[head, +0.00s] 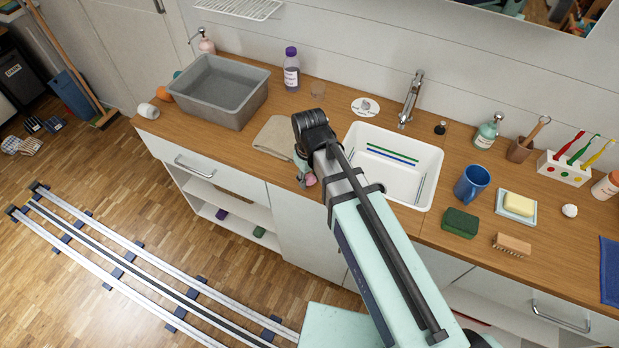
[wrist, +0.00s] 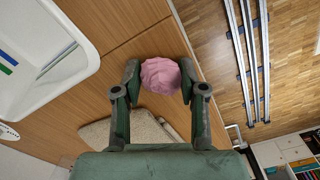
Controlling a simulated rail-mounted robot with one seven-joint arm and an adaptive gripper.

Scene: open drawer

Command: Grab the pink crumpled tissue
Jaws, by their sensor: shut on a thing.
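The pink crumpled tissue (wrist: 161,76) sits between the two fingers of my gripper (wrist: 160,80) in the wrist view. The fingers touch it on both sides, so my gripper is shut on it. In the head view a small part of the pink tissue (head: 310,179) shows below my gripper (head: 305,172), near the front edge of the counter left of the sink. Most of the tissue is hidden there by my arm. I cannot tell whether the tissue still touches the counter.
The white sink (head: 408,187) is right of my gripper, and a folded beige cloth (head: 274,136) lies left of it. A grey basin (head: 221,91) stands further left. A blue mug (head: 471,183) and a green sponge (head: 460,222) stand to the right. Floor rails (head: 150,270) run below.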

